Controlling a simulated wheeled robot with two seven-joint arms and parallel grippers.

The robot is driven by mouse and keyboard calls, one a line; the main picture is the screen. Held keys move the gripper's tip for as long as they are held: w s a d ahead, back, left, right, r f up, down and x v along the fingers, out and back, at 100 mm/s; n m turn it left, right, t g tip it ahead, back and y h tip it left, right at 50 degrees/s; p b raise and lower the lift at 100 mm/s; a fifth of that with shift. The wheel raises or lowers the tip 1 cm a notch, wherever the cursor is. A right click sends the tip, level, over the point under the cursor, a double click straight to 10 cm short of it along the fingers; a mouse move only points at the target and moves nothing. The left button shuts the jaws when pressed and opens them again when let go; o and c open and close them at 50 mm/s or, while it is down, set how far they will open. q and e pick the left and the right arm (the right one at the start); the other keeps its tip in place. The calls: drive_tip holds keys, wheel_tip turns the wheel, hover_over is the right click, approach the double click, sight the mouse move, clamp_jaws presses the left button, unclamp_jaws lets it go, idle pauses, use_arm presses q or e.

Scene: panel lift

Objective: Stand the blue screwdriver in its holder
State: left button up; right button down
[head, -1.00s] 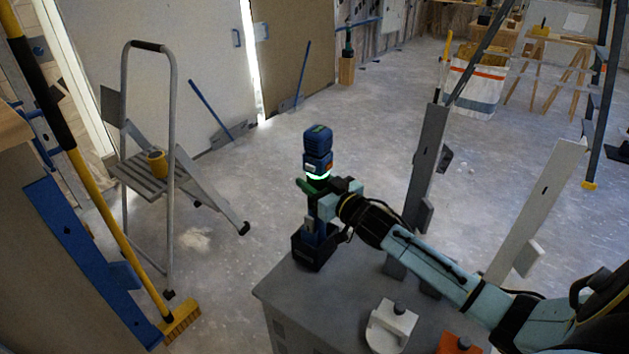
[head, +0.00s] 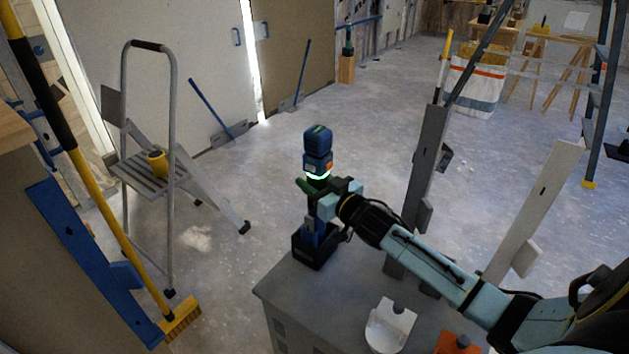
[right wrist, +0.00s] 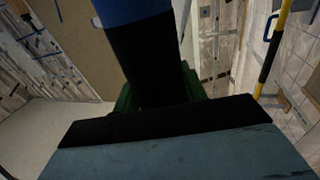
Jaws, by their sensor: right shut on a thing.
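The blue screwdriver (head: 317,141) stands upright, with a blue block on top and a bright green ring below it. My right gripper (head: 325,192) is shut around its middle, just under the ring. Blue parts show between gripper and holder; I cannot tell how deep the screwdriver sits. In the right wrist view the tool's dark body (right wrist: 150,62) rises between the fingers. My left gripper is out of view.
The grey cabinet top (head: 345,290) also bears a white piece (head: 390,326) and an orange piece (head: 458,344). Grey (head: 425,170) and white (head: 535,205) upright boards stand behind my right arm. A step ladder (head: 165,170) stands at left; floor between is clear.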

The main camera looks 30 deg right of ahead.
drive_tip(key=shift+r, duration=0.15)
drive_tip(key=c, duration=0.7)
unclamp_jaws()
drive_tip(key=shift+o, duration=0.9)
drive_tip(key=shift+f, duration=0.3)
drive_tip(key=o, duration=0.5)
drive_tip(key=shift+r, duration=0.1)
drive_tip(key=shift+s, duration=0.25)
drive_tip(key=shift+s+d+p, duration=0.15)
drive_tip(key=shift+s+p, duration=0.7)
drive_tip(key=shift+s, duration=0.35)
drive_tip(key=shift+s, duration=0.1)
